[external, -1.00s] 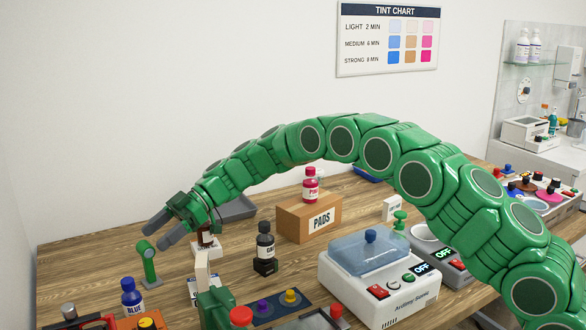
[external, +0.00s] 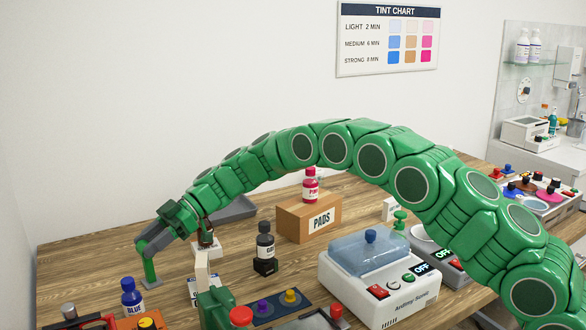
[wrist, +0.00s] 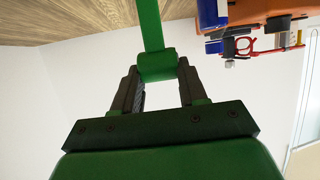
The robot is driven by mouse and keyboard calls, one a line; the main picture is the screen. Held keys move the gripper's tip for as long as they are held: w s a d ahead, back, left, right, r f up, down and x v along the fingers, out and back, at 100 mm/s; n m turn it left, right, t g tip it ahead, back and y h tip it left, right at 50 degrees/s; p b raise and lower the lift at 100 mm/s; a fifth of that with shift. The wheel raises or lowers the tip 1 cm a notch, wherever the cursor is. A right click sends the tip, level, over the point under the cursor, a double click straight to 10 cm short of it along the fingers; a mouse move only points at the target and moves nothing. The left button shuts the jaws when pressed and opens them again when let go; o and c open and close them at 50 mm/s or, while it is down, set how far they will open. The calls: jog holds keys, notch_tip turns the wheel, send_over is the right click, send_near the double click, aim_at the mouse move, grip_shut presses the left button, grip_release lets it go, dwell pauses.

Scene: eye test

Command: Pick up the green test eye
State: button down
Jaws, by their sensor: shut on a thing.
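The green test eye is a small green stand with a thin post and a flat foot. In the external view its lower post and foot (external: 150,272) show on the wooden table at the left; its head is hidden by my fingers. My gripper (external: 146,246) reaches down over it from the upper right, its grey fingers at the head. In the wrist view the green head (wrist: 157,66) sits between the two dark fingers of my gripper (wrist: 158,80), with the post running up the picture. My gripper is shut on it. The foot appears to be still on the table.
A blue-labelled bottle (external: 132,300) stands just in front. A white upright piece (external: 202,270) and a black bottle (external: 265,243) stand to the right. Behind are a grey tray (external: 236,208) and the PADS box (external: 309,220). Bare table (external: 85,262) lies to the left.

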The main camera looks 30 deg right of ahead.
jog(key=shift+r, duration=1.5)
jog(key=s+d+r, duration=0.7)
jog(key=s+r, duration=0.3)
jog(key=s, duration=0.1)
jog(key=shift+s+d, duration=0.3)
jog(key=shift+d, duration=0.1)
